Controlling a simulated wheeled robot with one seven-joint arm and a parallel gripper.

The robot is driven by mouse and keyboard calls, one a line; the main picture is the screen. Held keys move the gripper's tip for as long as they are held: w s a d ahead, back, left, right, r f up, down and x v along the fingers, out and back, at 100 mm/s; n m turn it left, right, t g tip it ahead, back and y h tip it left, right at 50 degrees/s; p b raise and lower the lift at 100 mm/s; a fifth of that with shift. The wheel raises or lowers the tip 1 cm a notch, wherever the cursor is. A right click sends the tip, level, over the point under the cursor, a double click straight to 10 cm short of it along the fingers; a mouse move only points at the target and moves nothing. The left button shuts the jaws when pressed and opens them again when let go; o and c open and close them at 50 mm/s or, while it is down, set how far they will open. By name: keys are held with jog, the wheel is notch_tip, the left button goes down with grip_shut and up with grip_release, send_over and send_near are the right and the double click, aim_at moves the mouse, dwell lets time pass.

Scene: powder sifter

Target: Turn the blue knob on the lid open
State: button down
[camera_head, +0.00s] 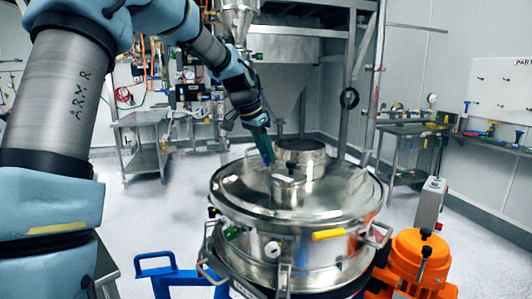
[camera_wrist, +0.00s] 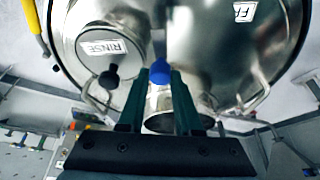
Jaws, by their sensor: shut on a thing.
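The round steel lid (camera_head: 238,190) tops the sifter in the head view; its shiny surface also fills the upper part of the wrist view (camera_wrist: 215,45). The blue knob (camera_wrist: 159,70) shows between the dark green fingertips of my gripper (camera_wrist: 160,80), which is shut on it. In the head view my gripper (camera_head: 266,152) points down at the far left part of the lid. The knob itself is hidden there by the fingers. How far the knob is turned cannot be told.
A small capped port with a black knob (camera_head: 290,169) and a wider steel collar (camera_head: 301,148) stand on the lid close to my gripper. A yellow handle (camera_head: 328,235) is on the sifter's front. An orange motor (camera_head: 417,262) stands right, a blue frame (camera_head: 160,268) left.

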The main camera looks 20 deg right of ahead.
jog(key=c, duration=0.6)
grip_release()
jog(key=b+v, duration=0.3)
jog(key=v, duration=0.8)
jog(key=shift+f, duration=0.1)
